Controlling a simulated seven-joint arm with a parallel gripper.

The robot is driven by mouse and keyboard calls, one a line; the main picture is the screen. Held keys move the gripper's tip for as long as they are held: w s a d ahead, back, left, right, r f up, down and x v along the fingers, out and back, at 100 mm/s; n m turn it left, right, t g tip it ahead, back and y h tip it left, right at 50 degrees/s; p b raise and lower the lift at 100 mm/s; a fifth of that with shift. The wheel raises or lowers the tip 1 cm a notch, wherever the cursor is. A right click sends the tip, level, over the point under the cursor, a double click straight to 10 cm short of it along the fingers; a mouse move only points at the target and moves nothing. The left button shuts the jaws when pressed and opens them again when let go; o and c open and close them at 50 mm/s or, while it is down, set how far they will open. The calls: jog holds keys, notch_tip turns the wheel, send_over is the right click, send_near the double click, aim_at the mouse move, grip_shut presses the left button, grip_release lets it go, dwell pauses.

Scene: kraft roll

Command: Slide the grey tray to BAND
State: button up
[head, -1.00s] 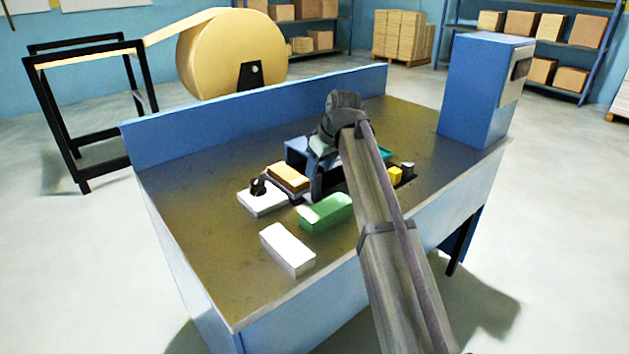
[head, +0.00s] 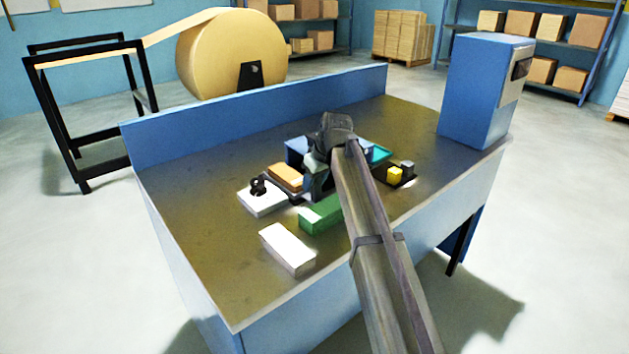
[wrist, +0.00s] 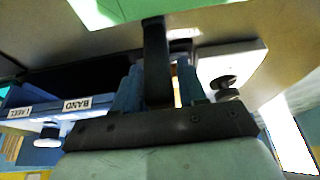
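A blue fixture (head: 296,148) stands mid-bench, partly hidden behind my gripper. In the wrist view its blue face (wrist: 40,96) carries a BAND label (wrist: 76,104) and a second label I cannot read surely. My gripper (head: 318,190) points down in front of the fixture. In the wrist view its fingers (wrist: 154,25) show as one dark bar at the middle of the wide palm, apparently closed together, with nothing visible held. I cannot pick out the grey tray with certainty; a dark area (wrist: 65,76) lies behind the labelled face, left of the fingers.
A green block (head: 318,217) and a white block (head: 287,250) lie in front. A white block with a black knob (head: 258,187) and an orange-topped block (head: 286,177) lie left. A dark tray (head: 408,181) with yellow and grey cubes is right. The bench's left side is clear.

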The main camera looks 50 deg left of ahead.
grip_shut()
jog(key=w, duration=1.2)
jog(key=shift+o, duration=1.3)
grip_release()
jog(key=shift+r, duration=0.15)
